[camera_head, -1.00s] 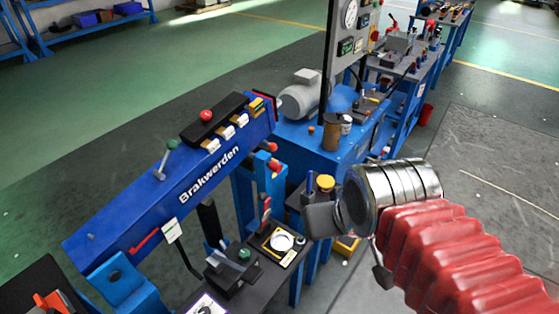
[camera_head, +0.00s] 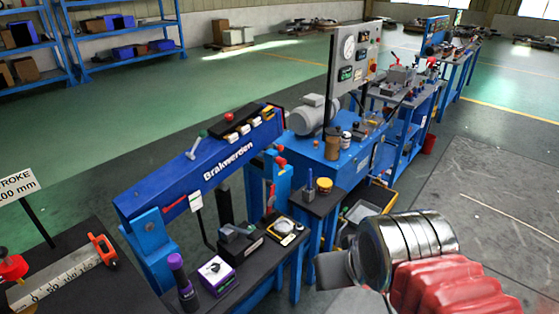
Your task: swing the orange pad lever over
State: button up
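My gripper (camera_head: 335,271) is at the lower right, past the ringed metal wrist and red sleeve. It appears as a dark grey block, and its fingers cannot be made out as open or shut. It hangs over the floor, apart from the benches. No lever can be surely named as the orange pad lever. An orange handle-like piece (camera_head: 104,251) is at the end of a marked scale bar on the left bench. Orange-red knobs (camera_head: 281,162) are on the blue stand under the Brakwerden beam (camera_head: 215,160).
A black bench with a purple box (camera_head: 217,273) and purple bottle stands in front of the beam. A blue machine with motor (camera_head: 314,114) and gauge panel (camera_head: 357,60) stands behind. A stroke sign (camera_head: 17,187) is at left. Open floor (camera_head: 480,210) lies right.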

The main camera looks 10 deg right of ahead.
aim_at(281, 148)
jog(key=k, duration=0.3)
jog(key=z, duration=1.1)
jog(key=i, duration=1.15)
jog(key=u, duration=1.45)
